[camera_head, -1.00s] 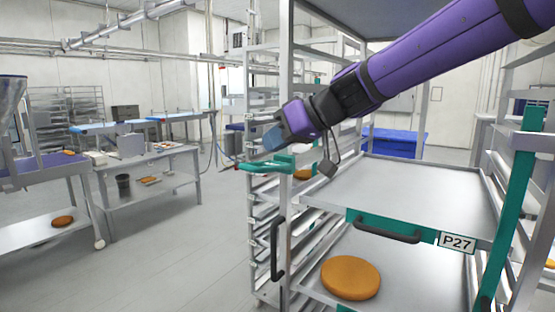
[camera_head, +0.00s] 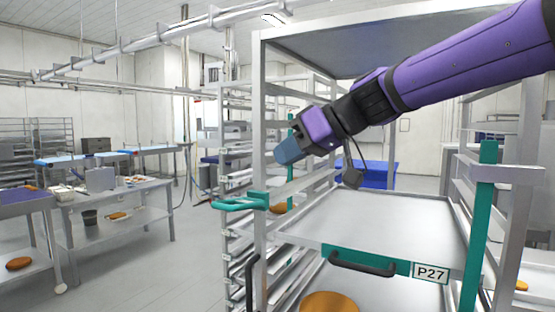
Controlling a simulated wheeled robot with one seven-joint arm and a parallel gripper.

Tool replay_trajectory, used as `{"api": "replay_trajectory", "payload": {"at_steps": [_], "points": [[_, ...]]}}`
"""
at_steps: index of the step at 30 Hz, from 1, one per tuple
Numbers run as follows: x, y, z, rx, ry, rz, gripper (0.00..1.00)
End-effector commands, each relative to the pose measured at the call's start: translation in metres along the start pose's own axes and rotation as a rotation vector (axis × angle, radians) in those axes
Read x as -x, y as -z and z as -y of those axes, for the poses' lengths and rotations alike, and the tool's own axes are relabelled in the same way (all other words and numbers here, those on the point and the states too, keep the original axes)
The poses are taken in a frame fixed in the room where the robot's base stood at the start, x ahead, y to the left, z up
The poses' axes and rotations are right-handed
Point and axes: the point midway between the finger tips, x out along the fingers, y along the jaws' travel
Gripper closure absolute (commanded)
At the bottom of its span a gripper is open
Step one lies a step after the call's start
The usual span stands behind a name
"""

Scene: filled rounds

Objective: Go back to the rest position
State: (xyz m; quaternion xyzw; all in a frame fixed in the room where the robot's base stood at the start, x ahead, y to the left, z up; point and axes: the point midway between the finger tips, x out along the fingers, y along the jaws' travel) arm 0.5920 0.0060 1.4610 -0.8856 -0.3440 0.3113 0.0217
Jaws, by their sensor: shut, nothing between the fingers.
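My gripper (camera_head: 284,155) is at the end of my purple arm, which reaches in from the upper right. It points left, in front of the rack's left upright, above the teal handle (camera_head: 240,201). It is shut and empty, and it appears clear of the rack in this view. The metal rack (camera_head: 264,130) fills the right half. Its upper tray (camera_head: 385,222) is bare, with a dark handle and the label P27 (camera_head: 430,272) at its front edge. An orange-brown round (camera_head: 330,303) on the level below is cut off by the bottom of the picture.
A green post (camera_head: 480,225) stands at the rack's right. A blue bin (camera_head: 376,174) is behind the rack. On the left, steel tables (camera_head: 150,192) hold some rounds and containers. The grey floor (camera_head: 150,265) between the tables and rack is open.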

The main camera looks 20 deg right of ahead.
Motion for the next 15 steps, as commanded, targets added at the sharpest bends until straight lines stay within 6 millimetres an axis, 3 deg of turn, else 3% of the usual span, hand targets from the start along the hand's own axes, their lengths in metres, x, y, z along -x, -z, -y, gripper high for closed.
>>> {"api": "replay_trajectory", "payload": {"at_steps": [5,8,11,15], "points": [[0.000,-0.001,0.000,-0.001,-0.001,0.002,1.00],[0.002,-0.011,0.003,-0.016,-0.013,0.028,1.00],[0.006,-0.038,0.008,-0.058,-0.054,0.098,1.00],[0.019,-0.099,0.014,-0.150,-0.180,0.238,1.00]]}}
